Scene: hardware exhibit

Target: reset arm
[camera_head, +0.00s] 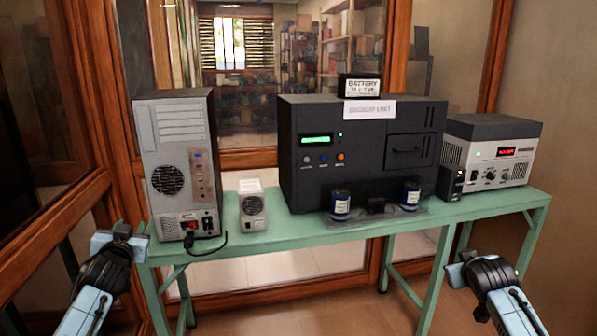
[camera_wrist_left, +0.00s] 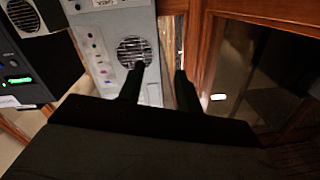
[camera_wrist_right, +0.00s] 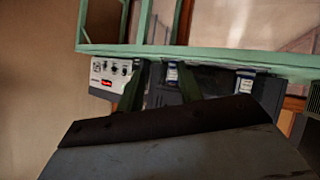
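My left gripper (camera_head: 121,238) is at the left end of the green table (camera_head: 290,236), in front of the grey computer tower (camera_head: 183,160). In the left wrist view its two dark fingers (camera_wrist_left: 160,88) stand apart with nothing between them, and the tower (camera_wrist_left: 112,45) shows beyond them. My right gripper (camera_head: 463,262) is in front of the table at the right. In the right wrist view its fingers (camera_wrist_right: 159,85) are apart and empty, with the table's green edge (camera_wrist_right: 200,56) beyond. Both forearms point forward from the lower corners.
Wood-framed glass stands behind. Floor below the table is clear.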

